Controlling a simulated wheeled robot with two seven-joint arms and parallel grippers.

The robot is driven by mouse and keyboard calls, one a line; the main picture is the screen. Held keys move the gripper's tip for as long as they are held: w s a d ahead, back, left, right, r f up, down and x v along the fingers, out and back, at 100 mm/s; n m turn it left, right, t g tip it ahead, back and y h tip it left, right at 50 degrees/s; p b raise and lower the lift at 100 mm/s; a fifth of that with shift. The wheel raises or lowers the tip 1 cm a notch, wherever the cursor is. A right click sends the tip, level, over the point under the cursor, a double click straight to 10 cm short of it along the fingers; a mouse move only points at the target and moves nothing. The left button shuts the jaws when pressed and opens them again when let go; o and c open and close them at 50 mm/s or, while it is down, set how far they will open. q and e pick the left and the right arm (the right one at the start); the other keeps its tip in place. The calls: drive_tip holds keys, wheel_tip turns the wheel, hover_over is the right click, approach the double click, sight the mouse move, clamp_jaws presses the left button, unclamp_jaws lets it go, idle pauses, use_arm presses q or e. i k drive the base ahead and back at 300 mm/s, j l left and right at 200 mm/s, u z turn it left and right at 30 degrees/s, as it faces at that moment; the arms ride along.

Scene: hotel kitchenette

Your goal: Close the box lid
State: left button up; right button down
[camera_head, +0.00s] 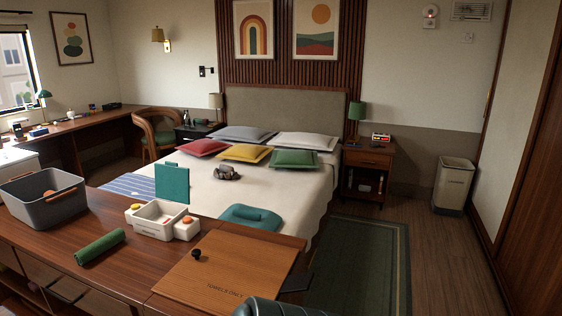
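A small white open box (152,229) stands on the wooden counter. A flat teal panel (172,184), seemingly its lid, stands upright at the box's back edge, so the box is open. Small items, one orange (187,219), show at its compartments; what lies deeper inside is hard to make out. A separate wooden board (225,272) with a black knob and the words "TOWELS ONLY" lies flat on the counter to the right. Neither of my grippers is in view.
A rolled green towel (100,246) lies left of the white box. A grey basket (43,197) stands farther left. A folded teal cloth (250,217) lies behind the board. A dark rounded object (282,307) is at the bottom edge. Some counter around the box is bare.

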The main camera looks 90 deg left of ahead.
sight(172, 181)
drive_tip(key=i+u, duration=0.3)
drive_tip(key=i+l+u, duration=0.25)
drive_tip(key=i+j+u, duration=0.1)
drive_tip(key=i+u, duration=0.15)
drive_tip(key=u, duration=0.25)
drive_tip(key=i+u, duration=0.25)
drive_tip(key=u, duration=0.2)
drive_tip(key=i+l+u, duration=0.15)
drive_tip(key=u, duration=0.35)
drive_tip(key=i+u, duration=0.2)
drive_tip(key=u, duration=0.2)
drive_tip(key=i+l+u, duration=0.15)
drive_tip(key=u, duration=0.25)
drive_tip(key=i+l+u, duration=0.15)
drive_tip(key=u, duration=0.25)
drive_tip(key=i+l+u, duration=0.1)
drive_tip(key=u, duration=0.3)
drive_tip(key=i+l+u, duration=0.1)
drive_tip(key=u, duration=0.3)
drive_tip(key=i+l+u, duration=0.1)
drive_tip(key=l+u, duration=0.45)
drive_tip(key=u, duration=0.25)
drive_tip(key=i+l+u, duration=0.1)
drive_tip(key=l+u, duration=0.15)
drive_tip(key=u, duration=0.15)
drive_tip(key=l+u, duration=0.95)
drive_tip(key=i+l, duration=0.05)
